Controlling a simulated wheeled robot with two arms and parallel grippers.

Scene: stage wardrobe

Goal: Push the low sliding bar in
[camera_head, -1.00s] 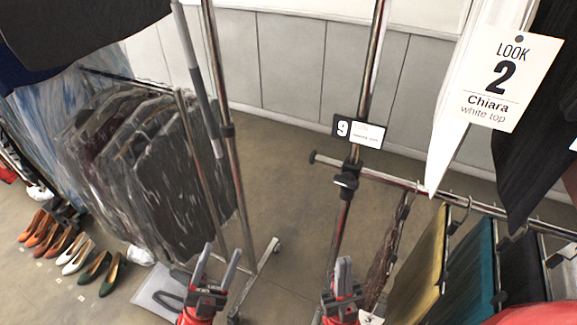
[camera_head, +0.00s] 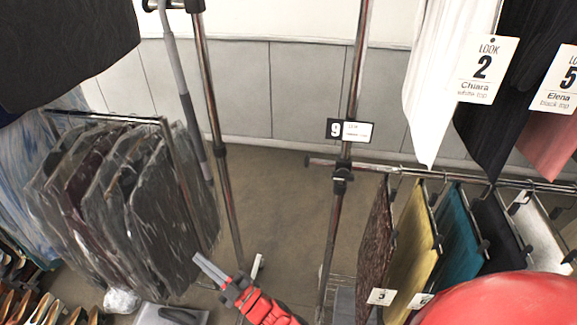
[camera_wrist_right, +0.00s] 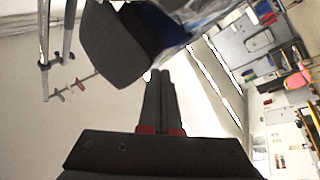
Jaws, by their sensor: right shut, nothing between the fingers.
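The low bar (camera_head: 470,179) is a thin metal rail at the right of the head view, with hangers on it. Its knobbed end (camera_head: 309,161) sticks out a little to the left of the chrome post, where a black clamp (camera_head: 342,178) sits. My right gripper (camera_head: 198,258) is shut and empty, pointing up and left. In the picture it is below and left of the bar's end, apart from it. Its closed fingers also show in the right wrist view (camera_wrist_right: 160,75). My left gripper is not in view.
Dark garments (camera_head: 125,205) hang from another low rail (camera_head: 105,117) at the left. Yellow (camera_head: 408,240) and teal (camera_head: 455,240) garments hang at the right. Look tags (camera_head: 484,70) hang above. Shoes (camera_head: 45,308) stand at lower left. Floor between the posts is clear.

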